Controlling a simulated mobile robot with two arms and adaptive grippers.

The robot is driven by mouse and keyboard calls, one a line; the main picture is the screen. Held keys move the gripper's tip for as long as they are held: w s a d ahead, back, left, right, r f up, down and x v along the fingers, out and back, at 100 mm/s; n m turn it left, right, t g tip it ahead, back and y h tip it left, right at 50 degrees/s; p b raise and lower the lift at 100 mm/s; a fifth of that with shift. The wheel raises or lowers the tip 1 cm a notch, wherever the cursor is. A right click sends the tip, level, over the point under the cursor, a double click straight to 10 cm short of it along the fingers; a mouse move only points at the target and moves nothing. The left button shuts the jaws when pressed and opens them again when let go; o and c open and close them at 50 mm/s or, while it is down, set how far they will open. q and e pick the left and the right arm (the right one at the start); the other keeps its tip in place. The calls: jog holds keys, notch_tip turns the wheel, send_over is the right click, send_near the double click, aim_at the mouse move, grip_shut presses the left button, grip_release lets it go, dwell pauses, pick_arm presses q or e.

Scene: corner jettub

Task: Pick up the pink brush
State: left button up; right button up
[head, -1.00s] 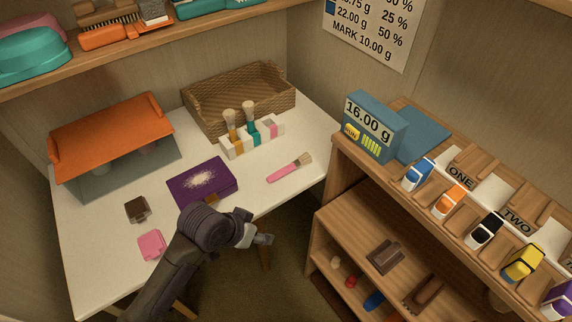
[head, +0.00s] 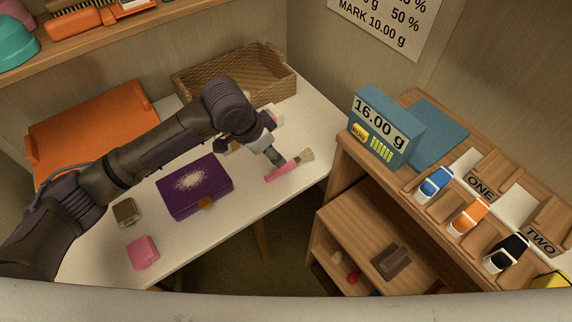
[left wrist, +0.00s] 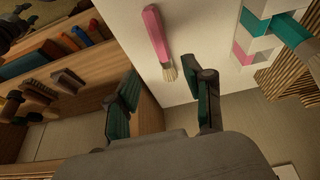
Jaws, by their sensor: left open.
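The pink brush (head: 288,166) lies on the white table near its right front edge, its bristles pointing right. In the left wrist view the brush (left wrist: 156,38) lies ahead of the jaws, with its pale bristles nearest to them. My left gripper (head: 276,158) is just above and beside the brush handle in the head view. In the left wrist view my left gripper (left wrist: 165,105) is open with nothing between its fingers, and the brush shows beyond the gap. My right gripper is not in view.
A brush holder (left wrist: 262,35), partly hidden by my arm in the head view, stands close by. A wicker basket (head: 240,75) is behind. A wooden shelf unit (head: 350,190) stands right of the table.

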aim_at(285, 166)
pick_arm(q)
jog(key=x, duration=1)
jog(key=shift+w, duration=0.2)
jog(key=shift+f, duration=0.15)
grip_shut()
